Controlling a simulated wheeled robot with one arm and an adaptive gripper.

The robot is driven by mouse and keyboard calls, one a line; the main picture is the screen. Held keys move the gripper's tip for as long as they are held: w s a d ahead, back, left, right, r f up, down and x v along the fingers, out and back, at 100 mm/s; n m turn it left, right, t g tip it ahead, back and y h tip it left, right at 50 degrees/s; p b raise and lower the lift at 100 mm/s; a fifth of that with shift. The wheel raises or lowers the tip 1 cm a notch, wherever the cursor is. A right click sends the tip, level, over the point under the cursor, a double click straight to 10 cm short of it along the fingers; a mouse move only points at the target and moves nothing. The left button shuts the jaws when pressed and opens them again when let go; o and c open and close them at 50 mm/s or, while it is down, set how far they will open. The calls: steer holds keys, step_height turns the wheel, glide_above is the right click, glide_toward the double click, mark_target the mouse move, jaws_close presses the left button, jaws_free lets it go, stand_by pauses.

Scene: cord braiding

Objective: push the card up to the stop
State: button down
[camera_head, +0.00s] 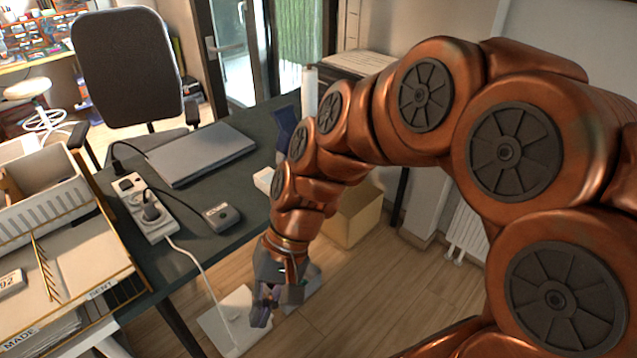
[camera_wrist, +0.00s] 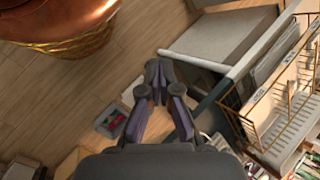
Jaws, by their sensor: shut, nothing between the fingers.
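My gripper (camera_head: 262,306) hangs low past the table's edge, over the floor side. In the wrist view its fingers (camera_wrist: 158,72) meet at the tips and hold nothing. A pale tray (camera_head: 75,270) with gold edges and labels "MADE" and "SENT" lies at the lower left in the head view, apart from my gripper. A small pale piece marked "92" (camera_head: 11,283) lies in it; I cannot tell whether this is the card. A thin gold divider (camera_head: 44,266) crosses the tray. I cannot tell which part is the stop.
A dark table (camera_head: 205,229) bears a closed laptop (camera_head: 203,154), a white power strip (camera_head: 146,208) and a small dark box (camera_head: 222,217). A white cable hangs over the edge. A cardboard box (camera_head: 352,220) stands on the floor. A gold wire rack (camera_wrist: 275,118) shows in the wrist view.

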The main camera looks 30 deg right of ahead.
steer(key=w+d+f+m+t+y+b, duration=0.1)
steer(key=w+d+m+t+y+b, duration=0.15)
steer(key=w+d+m, duration=0.4)
steer(key=w+d+f+m+t+y+b, duration=0.1)
steer(key=w+m+t+y+b, duration=0.2)
steer(key=w, duration=0.6)
steer(key=w+d+f+m+t+y+b, duration=0.1)
steer(key=w+d+f+m+t+y, duration=0.1)
steer(key=w+d+m+t, duration=0.4)
steer(key=w+d+f+m+t+h+b, duration=0.1)
steer(key=d+f+m+t+h, duration=0.3)
steer(key=d, duration=0.5)
steer(key=w+d+f+m+t+h+b, duration=0.15)
steer(key=d+f+m, duration=0.3)
steer(key=d, duration=0.45)
steer(key=w+d+f+m+t+h+b, duration=0.2)
steer(key=d+f+m+h, duration=0.15)
steer(key=d+m, duration=0.4)
steer(key=shift+n+h, duration=0.25)
steer(key=shift+n, duration=0.7)
steer(key=x, duration=0.9)
steer(key=d+r+x, duration=0.1)
steer(key=x, duration=0.3)
steer(key=shift+w+a, duration=0.1)
steer(key=shift+w, duration=0.2)
